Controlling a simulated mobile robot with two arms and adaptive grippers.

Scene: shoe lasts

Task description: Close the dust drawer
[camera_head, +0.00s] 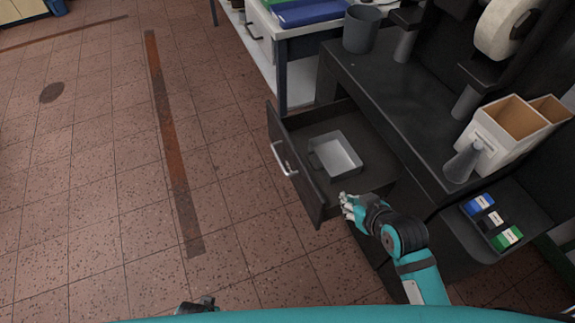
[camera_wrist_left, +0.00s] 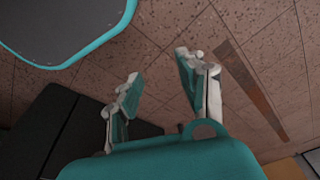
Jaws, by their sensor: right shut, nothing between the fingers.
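The dust drawer (camera_head: 298,180) is dark and stands pulled out of the black machine cabinet (camera_head: 385,95) in the head view. Its front has a silver bar handle (camera_head: 284,158). A grey metal tray (camera_head: 338,155) lies inside it. My right gripper (camera_head: 345,205) is shut and empty at the drawer's near right corner, by the end of the front panel; I cannot tell whether it touches. My left gripper (camera_wrist_left: 162,68) is open and empty above the tiled floor in the left wrist view.
On the cabinet stand a grey cup (camera_head: 361,28) and a cream box (camera_head: 505,132). Blue, white and green small boxes (camera_head: 492,217) sit on a lower shelf at right. A white-topped table (camera_head: 290,45) stands behind the drawer.

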